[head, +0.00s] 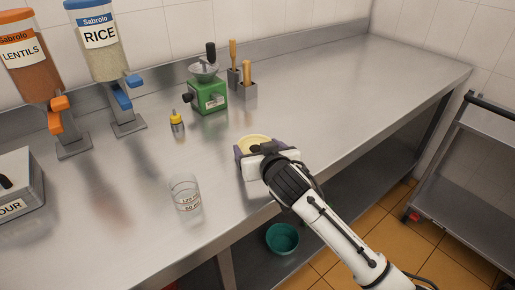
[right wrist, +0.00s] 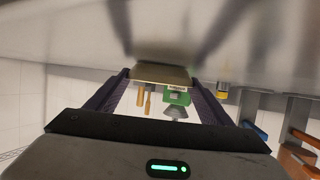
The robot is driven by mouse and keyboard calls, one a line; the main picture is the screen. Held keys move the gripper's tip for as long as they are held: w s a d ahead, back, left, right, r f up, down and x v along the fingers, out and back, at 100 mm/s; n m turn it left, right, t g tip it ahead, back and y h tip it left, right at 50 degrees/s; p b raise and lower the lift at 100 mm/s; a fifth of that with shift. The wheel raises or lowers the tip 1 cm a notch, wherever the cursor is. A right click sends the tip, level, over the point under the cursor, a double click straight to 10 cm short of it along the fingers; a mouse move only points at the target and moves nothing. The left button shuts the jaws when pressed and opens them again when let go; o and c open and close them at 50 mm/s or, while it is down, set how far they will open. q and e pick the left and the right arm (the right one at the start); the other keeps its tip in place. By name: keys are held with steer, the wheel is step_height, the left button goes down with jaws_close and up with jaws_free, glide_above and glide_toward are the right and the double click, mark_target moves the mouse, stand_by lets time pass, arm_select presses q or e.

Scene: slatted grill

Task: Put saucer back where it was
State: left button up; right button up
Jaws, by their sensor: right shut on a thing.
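The pale yellow saucer (head: 254,139) is at the middle of the steel counter, near its front edge. My right gripper (head: 264,150) is shut on it, with its dark purple fingers on either side. In the right wrist view the saucer (right wrist: 163,74) shows edge-on between the fingertips (right wrist: 160,78). I cannot tell whether it touches the counter. The gripper hides part of the saucer in the head view. My left gripper is not in view.
A glass measuring beaker (head: 185,193) stands left of the gripper. A yellow-capped bottle (head: 177,124), a green grinder (head: 208,94) and wooden-handled tools in holders (head: 247,92) stand behind. Dispensers (head: 98,45) are at left. The counter's right side (head: 370,85) is clear. A teal bowl (head: 282,238) sits below.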

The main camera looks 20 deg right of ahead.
steer(key=o, duration=0.8)
steer(key=shift+f, duration=0.15)
steer(key=o, duration=0.5)
steer(key=shift+c, duration=0.2)
steer(key=shift+s+r, duration=0.15)
steer(key=shift+r, duration=0.1)
steer(key=v, duration=1.1)
steer(key=shift+s+r, duration=0.2)
steer(key=shift+s, duration=0.1)
